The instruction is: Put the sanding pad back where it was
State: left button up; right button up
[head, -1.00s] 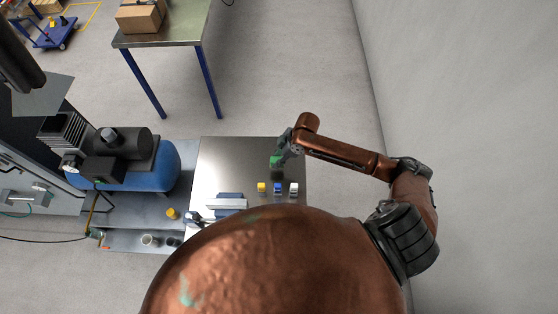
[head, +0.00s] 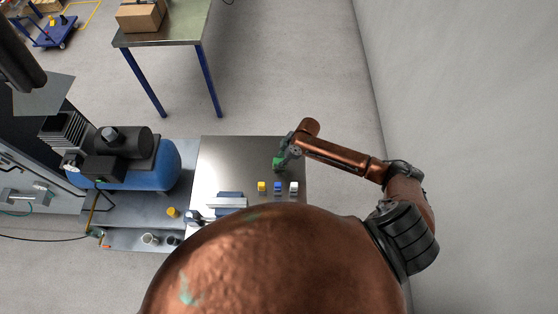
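My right gripper (head: 281,160) is over the metal tabletop (head: 235,160), near its right side. A small green block (head: 277,164), which looks like a sanding pad, is at its fingertips and seems held between them; the fingers are small and partly hidden. Nearer to me stand a yellow block (head: 262,186), a blue block (head: 277,187) and a white block (head: 294,187) in a row. I cannot tell whether the green block touches the tabletop. My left gripper is not in view.
A blue air compressor (head: 172,167) stands left of the tabletop. A pale bar-shaped fixture (head: 226,202) lies at its near left, with a yellow item (head: 172,212) and cups (head: 150,239) further left. The tabletop's far middle is clear. A wall (head: 460,120) rises on the right.

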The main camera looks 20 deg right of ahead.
jog(key=o, duration=0.4)
jog(key=shift+c, duration=0.2)
jog(key=shift+r, duration=0.15)
jog(key=v, duration=1.2)
jog(key=shift+b, duration=0.45)
jog(key=shift+a, duration=0.1)
